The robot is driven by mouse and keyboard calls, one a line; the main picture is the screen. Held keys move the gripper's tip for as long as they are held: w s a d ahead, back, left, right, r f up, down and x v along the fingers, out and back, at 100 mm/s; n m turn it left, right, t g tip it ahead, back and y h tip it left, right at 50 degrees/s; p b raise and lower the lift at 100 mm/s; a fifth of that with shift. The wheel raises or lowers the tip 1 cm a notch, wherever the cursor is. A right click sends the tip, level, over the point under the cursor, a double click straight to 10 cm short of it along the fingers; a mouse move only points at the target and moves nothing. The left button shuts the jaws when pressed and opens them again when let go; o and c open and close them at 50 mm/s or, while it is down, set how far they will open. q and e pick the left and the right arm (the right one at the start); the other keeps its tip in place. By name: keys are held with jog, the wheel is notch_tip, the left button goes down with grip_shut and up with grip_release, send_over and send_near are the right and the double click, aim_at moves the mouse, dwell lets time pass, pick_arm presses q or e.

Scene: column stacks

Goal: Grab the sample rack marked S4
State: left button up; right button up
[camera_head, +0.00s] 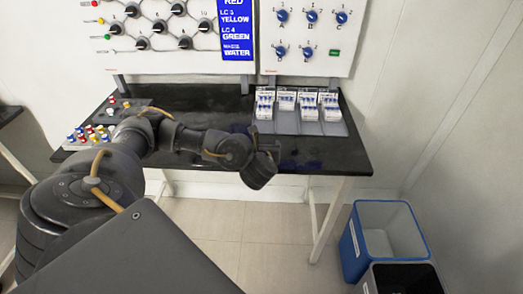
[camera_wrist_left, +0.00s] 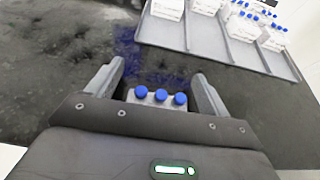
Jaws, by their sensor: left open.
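My left gripper (camera_head: 262,165) is over the front edge of the black table (camera_head: 210,103). In the left wrist view the gripper (camera_wrist_left: 159,72) is open, with one finger on each side of a small white rack with blue caps (camera_wrist_left: 157,98). The gripper body hides the lower part of that rack, and I see no label on it. More white racks with blue caps (camera_head: 330,107) stand in the grey tray (camera_head: 312,128) at the table's right side. Their labels are too small to read, so I cannot tell which is S4. My right gripper is not in view.
A control panel with black knobs (camera_head: 160,25) and one with blue knobs (camera_head: 308,38) stand behind the table. Several coloured caps (camera_head: 88,133) are at the table's left. A blue bin (camera_head: 385,240) stands on the floor at the right. Bare table lies left of the tray.

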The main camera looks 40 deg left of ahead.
pick_arm(q)
jog(key=c, duration=1.1)
jog(key=shift+r, duration=0.1)
jog(key=shift+r, duration=0.4)
notch_tip(320, 180, up, 3)
jog(key=shift+s+f+p, duration=0.1)
jog(key=shift+s+p, duration=0.05)
jog(key=shift+p, duration=0.65)
jog(key=s+r+p, duration=0.1)
jog(key=s+r, duration=0.2)
jog(key=r, duration=0.1)
jog(key=shift+s+a+r+p, duration=0.2)
jog(key=shift+s+r+p, duration=0.05)
jog(key=shift+s+p, duration=0.15)
jog(key=s+r+p, duration=0.1)
jog(key=s+p, duration=0.1)
jog(key=s, duration=0.1)
jog(key=s+r+p, duration=0.2)
jog(key=s+p, duration=0.1)
jog(key=s+a+r+p, duration=0.1)
jog(key=s+p, duration=0.2)
jog(key=s, duration=0.1)
jog(key=shift+r, duration=0.4)
